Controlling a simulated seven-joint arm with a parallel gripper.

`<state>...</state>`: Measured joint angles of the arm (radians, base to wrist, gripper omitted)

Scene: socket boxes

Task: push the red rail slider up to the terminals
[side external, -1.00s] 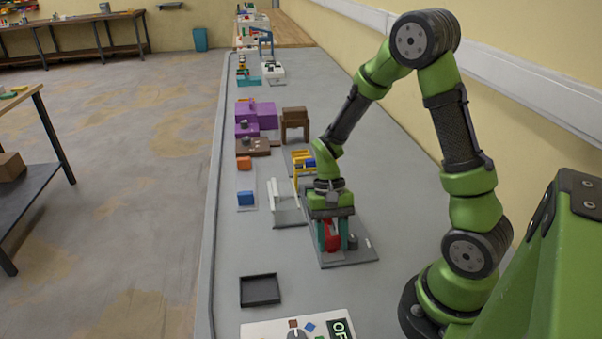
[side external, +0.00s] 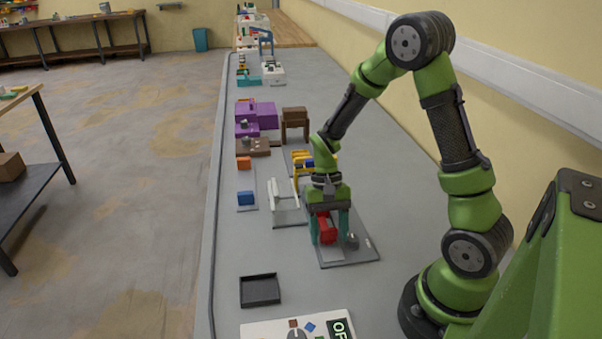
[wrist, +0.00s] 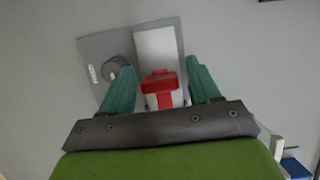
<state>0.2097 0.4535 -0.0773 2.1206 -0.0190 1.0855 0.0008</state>
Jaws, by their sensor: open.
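The red rail slider (side external: 327,229) sits over the grey base plate (side external: 352,254), between the two teal fingers of my gripper (side external: 329,232). In the wrist view the red slider (wrist: 159,82) is in the gap between the fingers of my gripper (wrist: 161,88), with visible space on both sides. My gripper is open and low over the plate. A white panel (wrist: 157,48) and a dark round knob (wrist: 117,68) are on the plate (wrist: 100,46). The gripper body hides part of the slider's lower part. I cannot make out the terminals.
A shallow black tray (side external: 260,290) and a white panel marked with letters (side external: 290,331) lie nearer the camera. A white upright fixture (side external: 282,200), a blue block (side external: 246,198) and yellow parts (side external: 300,162) stand beyond. The bench is clear around the tray.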

